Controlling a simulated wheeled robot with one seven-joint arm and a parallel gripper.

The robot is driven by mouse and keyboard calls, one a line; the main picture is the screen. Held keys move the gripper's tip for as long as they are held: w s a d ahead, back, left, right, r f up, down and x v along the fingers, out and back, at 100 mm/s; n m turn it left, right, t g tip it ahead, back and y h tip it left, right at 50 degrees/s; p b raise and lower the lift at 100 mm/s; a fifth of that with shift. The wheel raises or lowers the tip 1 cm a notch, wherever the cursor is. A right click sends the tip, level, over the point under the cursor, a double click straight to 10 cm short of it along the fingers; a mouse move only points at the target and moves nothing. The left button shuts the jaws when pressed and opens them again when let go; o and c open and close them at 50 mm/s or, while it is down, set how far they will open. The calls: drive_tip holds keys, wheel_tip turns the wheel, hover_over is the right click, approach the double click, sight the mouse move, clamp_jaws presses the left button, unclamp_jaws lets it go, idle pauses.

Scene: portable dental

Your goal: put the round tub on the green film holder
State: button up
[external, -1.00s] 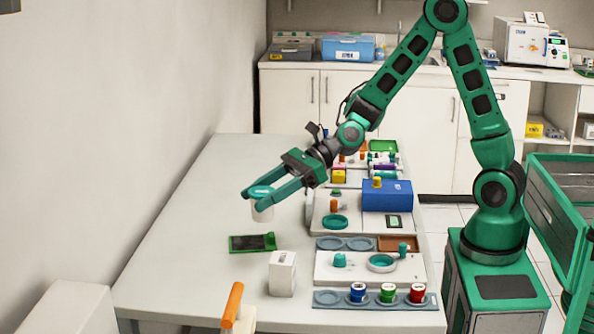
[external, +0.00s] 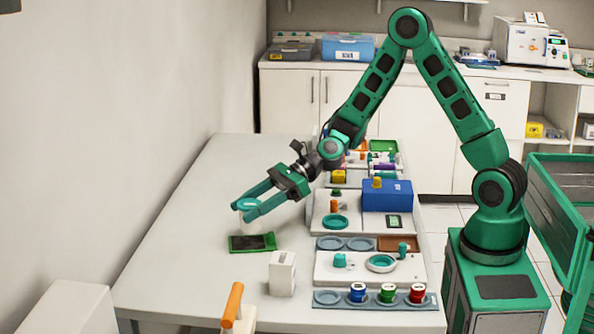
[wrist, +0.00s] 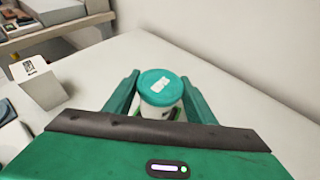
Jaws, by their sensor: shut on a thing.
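The round tub (wrist: 161,88) is white with a teal lid and a small white label on top. My gripper (external: 250,208) is shut on the tub, with a finger on each side of it, as the wrist view also shows. In the external view the tub's white body (external: 259,240) shows below the fingers, over or just behind the green film holder. The green film holder (external: 251,243) lies flat on the table, with a dark middle. In the wrist view only a bit of green shows under the tub. I cannot tell whether the tub touches the holder.
A white box (external: 282,273) stands just in front and right of the holder. An orange-handled item (external: 233,304) is at the near edge. Trays and a blue box (external: 387,195) line the right side. The table's left part (external: 190,225) is clear.

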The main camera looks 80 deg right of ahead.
drive_tip(key=shift+f, duration=2)
drive_tip(key=o, duration=1.1)
drive_tip(key=v, duration=1.2)
